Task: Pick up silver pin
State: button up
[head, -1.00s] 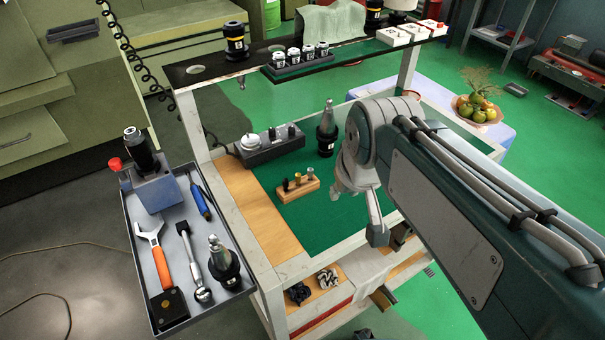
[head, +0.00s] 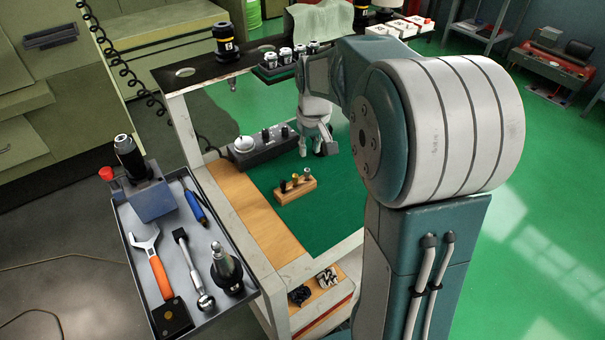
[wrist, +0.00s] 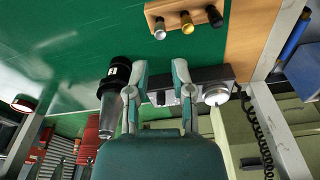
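The silver pin (head: 307,173) stands upright at the right end of a small wooden block (head: 296,192), beside a brass pin (head: 295,180) and a black pin (head: 283,187). In the wrist view the silver pin (wrist: 159,30) is at the left end of the block, ahead of my gripper's fingers. My gripper (head: 316,149) is above the green cart top, behind the block in the head view. In the wrist view my gripper (wrist: 159,74) has its two fingers spread with nothing held between them.
A grey box with a white knob (head: 245,144) is left of my gripper. A black tool holder (wrist: 116,78) shows beside the left finger in the wrist view. A side tray (head: 133,235) holds tools. A shelf (head: 185,80) spans the cart's back.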

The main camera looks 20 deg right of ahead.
aim_at(307, 169)
jog(key=f, duration=0.3)
jog(key=shift+w+d+f, duration=0.15)
jog(key=shift+w+f, duration=0.05)
jog(key=shift+f, duration=0.15)
jog(key=f, duration=0.3)
jog(key=w+f, duration=0.1)
jog(key=f, duration=0.1)
jog(key=shift+a+f, duration=0.15)
jog(key=shift+a, duration=0.05)
grip_shut()
